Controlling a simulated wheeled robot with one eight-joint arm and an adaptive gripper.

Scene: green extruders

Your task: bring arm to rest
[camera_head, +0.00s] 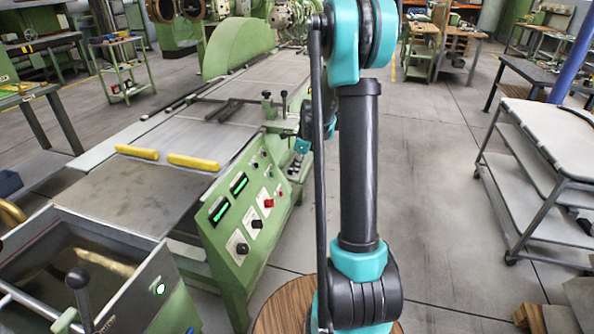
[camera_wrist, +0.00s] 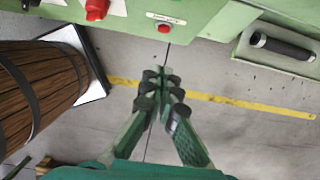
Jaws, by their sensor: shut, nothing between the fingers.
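My arm (camera_head: 358,165) stands in the middle of the head view, with black links and teal joints. In the head view its far end is mostly hidden behind the upright link. In the wrist view my gripper (camera_wrist: 160,84) is shut, with its fingertips together and nothing between them. It hangs over the grey floor, apart from the green machine front at the top of that view.
A green machine (camera_head: 235,190) with buttons stands left of my arm. A grey shelved cart (camera_head: 550,135) stands at the right. A wooden barrel (camera_wrist: 38,90) is left of my gripper in the wrist view. Open floor (camera_head: 430,190) lies between arm and cart.

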